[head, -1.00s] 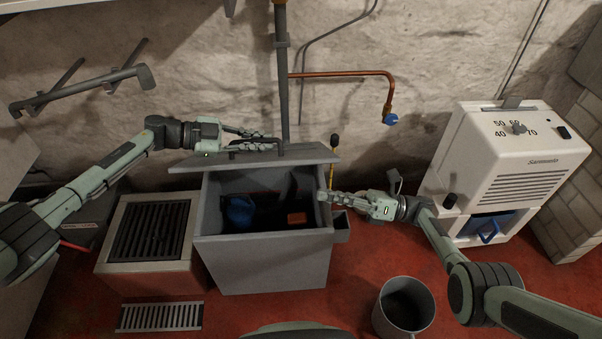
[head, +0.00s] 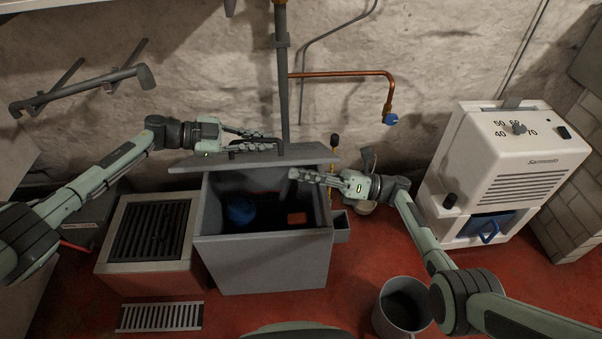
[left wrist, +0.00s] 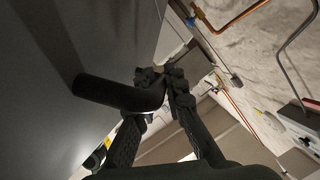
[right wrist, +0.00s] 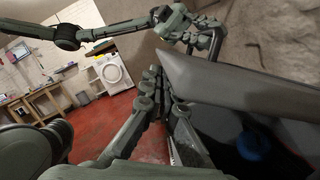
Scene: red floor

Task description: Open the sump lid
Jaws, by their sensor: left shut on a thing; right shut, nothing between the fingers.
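The grey sump (head: 265,262) stands in the middle of the head view with its top uncovered. Its grey lid (head: 190,164) is tilted up along the back edge, towards the wall. My left gripper (head: 272,146) is shut on the dark lid handle (left wrist: 110,93), which shows close up in the left wrist view. My right gripper (head: 296,175) is shut and empty, above the right part of the opening and just in front of the lid. The lid's edge (right wrist: 240,85) shows near its fingers in the right wrist view. Inside the sump are a blue object (head: 241,211) and an orange one (head: 297,218).
A grated box (head: 150,262) stands left of the sump. A grey bucket (head: 400,308) and a white dehumidifier (head: 510,165) stand to the right. A vertical pipe (head: 281,90) runs behind the lid. Red floor is open in front.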

